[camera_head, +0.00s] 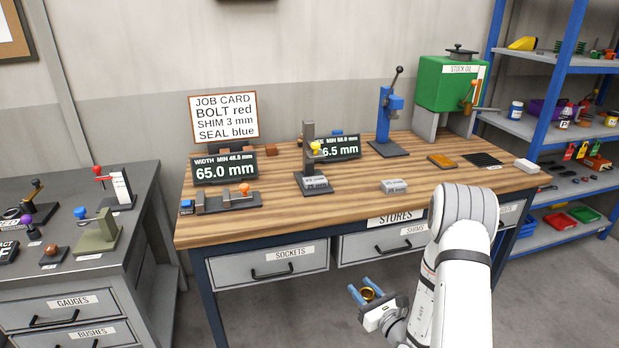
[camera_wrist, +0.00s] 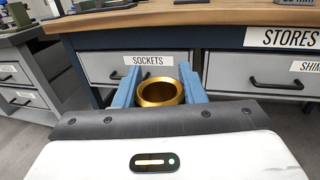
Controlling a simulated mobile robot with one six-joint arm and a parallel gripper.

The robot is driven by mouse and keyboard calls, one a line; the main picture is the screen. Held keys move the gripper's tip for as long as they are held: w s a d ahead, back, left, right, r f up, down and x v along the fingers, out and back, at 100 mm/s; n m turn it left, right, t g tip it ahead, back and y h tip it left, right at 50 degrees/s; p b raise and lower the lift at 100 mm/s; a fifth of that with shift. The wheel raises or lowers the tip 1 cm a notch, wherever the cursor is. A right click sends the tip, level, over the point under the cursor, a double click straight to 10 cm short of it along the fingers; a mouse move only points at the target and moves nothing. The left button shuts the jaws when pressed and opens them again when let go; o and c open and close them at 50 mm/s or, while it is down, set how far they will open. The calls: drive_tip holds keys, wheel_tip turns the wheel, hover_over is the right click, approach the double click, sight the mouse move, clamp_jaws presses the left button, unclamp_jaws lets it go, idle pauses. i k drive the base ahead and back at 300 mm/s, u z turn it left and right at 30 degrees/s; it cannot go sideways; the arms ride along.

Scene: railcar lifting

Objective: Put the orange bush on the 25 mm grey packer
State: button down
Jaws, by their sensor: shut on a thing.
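My gripper (camera_head: 360,286) is low in front of the bench, below its top and near the drawers. Its two blue fingers are shut on a gold-orange ring, the orange bush (camera_head: 368,294). In the wrist view the bush (camera_wrist: 160,101) sits between the fingers with its open bore facing up. A grey labelled block (camera_head: 394,186) lies alone on the middle of the bench top. Another grey labelled block (camera_head: 315,183) sits at the foot of an upright gauge. The small labels are too blurred to tell which is the 25 mm packer.
The wooden bench top (camera_head: 345,202) has its front edge above my gripper. Displays (camera_head: 225,170), a blue press (camera_head: 388,120) and a green oil tank (camera_head: 450,82) stand towards its back. The bench top around the lone grey block is clear.

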sight(315, 179)
drive_tip(key=i, duration=0.9)
drive_tip(key=z, duration=0.05)
